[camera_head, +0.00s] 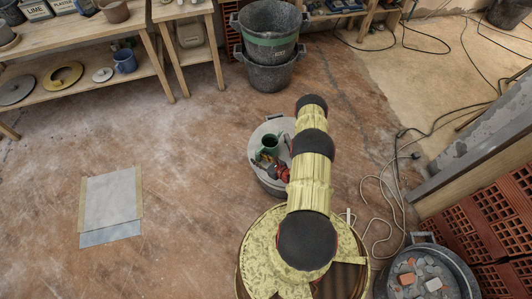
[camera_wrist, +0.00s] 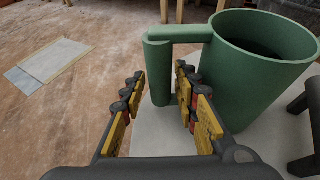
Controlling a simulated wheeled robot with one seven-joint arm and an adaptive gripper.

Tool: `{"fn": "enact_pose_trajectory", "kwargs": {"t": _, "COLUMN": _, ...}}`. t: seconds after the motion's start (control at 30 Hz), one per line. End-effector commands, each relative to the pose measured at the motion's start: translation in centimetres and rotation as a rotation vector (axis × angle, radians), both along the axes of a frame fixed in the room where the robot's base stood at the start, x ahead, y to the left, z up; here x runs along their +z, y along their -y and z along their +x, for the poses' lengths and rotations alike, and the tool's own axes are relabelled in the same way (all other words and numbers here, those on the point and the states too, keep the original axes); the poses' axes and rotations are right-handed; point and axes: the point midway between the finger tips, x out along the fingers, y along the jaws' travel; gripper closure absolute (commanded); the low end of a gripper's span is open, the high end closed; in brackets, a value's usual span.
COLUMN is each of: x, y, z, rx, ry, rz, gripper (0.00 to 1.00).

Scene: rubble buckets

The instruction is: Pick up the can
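The green can (camera_head: 270,144) stands upright on a grey round surface (camera_head: 258,131), like a bucket's lid, beside my arm. In the wrist view the can (camera_wrist: 255,75) is large at the right, open at the top, with its handle (camera_wrist: 159,72) out to the left. My gripper (camera_wrist: 160,88) is open, its two yellow and black fingers on either side of the handle's upright part. Small gaps seem to show at the fingertips. In the head view my gripper (camera_head: 268,161) is small and lies just in front of the can, partly hidden by my arm.
A dark object (camera_wrist: 305,130) is at the wrist view's right edge, close to the can. Stacked buckets (camera_head: 268,45) stand behind, a rubble bucket (camera_head: 465,275) at the lower right. Cables (camera_head: 385,185) lie on the right. The floor on the left is clear around a flat sheet (camera_head: 110,200).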

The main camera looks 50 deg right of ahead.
Motion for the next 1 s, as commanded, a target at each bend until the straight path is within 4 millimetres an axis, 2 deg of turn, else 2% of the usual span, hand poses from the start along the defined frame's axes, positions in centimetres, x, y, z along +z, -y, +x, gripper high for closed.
{"fn": "enact_pose_trajectory", "kwargs": {"t": 0.3, "x": -0.13, "y": 0.05, "z": 0.58, "rx": -0.001, "ry": 0.000, "rz": -0.001, "gripper": 0.70}}
{"fn": "enact_pose_trajectory", "kwargs": {"t": 0.83, "x": -0.14, "y": 0.02, "z": 0.56, "rx": 0.000, "ry": 0.000, "rz": 0.000, "gripper": 1.00}}
{"fn": "enact_pose_trajectory", "kwargs": {"t": 1.0, "x": -0.15, "y": 0.00, "z": 0.55, "rx": 0.000, "ry": 0.000, "rz": 0.000, "gripper": 1.00}}
